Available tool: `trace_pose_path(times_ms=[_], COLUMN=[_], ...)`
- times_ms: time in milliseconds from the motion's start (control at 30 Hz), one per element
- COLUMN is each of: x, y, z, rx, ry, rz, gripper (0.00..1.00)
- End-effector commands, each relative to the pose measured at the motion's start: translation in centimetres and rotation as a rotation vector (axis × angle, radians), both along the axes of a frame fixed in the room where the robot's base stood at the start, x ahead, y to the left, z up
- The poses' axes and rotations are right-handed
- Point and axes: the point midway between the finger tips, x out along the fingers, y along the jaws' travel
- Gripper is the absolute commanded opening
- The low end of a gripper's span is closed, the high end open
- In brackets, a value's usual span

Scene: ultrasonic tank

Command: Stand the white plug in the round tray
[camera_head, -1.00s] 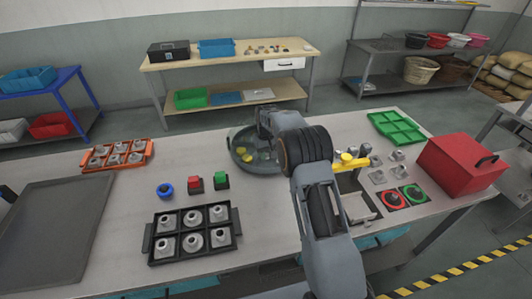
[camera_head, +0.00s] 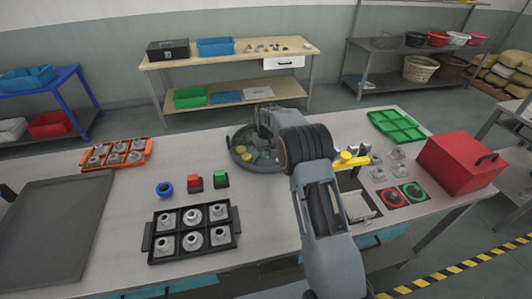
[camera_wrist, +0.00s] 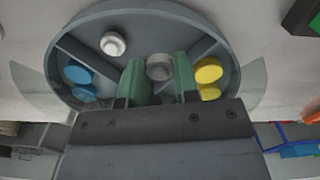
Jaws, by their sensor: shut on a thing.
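The round grey tray (camera_head: 236,157) stands near the middle of the bench; its rim (camera_wrist: 62,40) fills much of the wrist view. Dividers split it into compartments. Blue plugs (camera_wrist: 78,74) lie in the left one and yellow plugs (camera_wrist: 208,72) in the right one. One white plug (camera_wrist: 113,43) stands in the far compartment. My gripper (camera_wrist: 159,84) has its green fingers shut on a second plug, pale grey-white (camera_wrist: 159,67), over the far compartment. Whether its base touches the tray floor is hidden. In the head view my wrist hides the held plug.
A black rack (camera_head: 149,238) is in front. A yellow-topped fixture (camera_head: 350,159) is close to my arm's right. A red box (camera_head: 462,164) stands farther right.

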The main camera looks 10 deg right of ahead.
Motion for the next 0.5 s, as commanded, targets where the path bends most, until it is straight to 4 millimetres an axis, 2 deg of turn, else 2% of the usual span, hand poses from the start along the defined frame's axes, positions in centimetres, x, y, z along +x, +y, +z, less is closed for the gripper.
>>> trace_pose_path(times_ms=[500], x=[0.00], y=[0.00], z=[-0.76], rx=[0.000], ry=[0.000], rz=[0.000], gripper=[0.07])
